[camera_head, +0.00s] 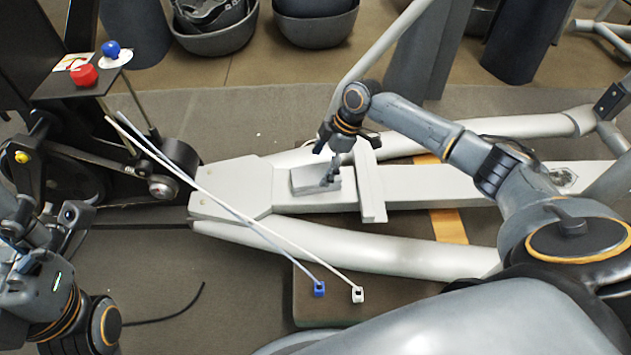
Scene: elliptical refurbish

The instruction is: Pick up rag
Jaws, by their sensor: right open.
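A small grey folded rag (308,182) lies flat on the pale grey beam of the elliptical frame, near the middle of the head view. My right gripper (329,178) comes down from above at the rag's right part. Its dark fingers are open and cover a little of the rag. I cannot tell whether the fingertips touch the cloth. My left arm shows at the lower left, away from the rag, and its fingers are not visible.
A raised crossbar (371,185) stands just right of the rag. A red knob (83,75) and a blue ball (111,49) sit at upper left. Grey bins (214,38) stand behind.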

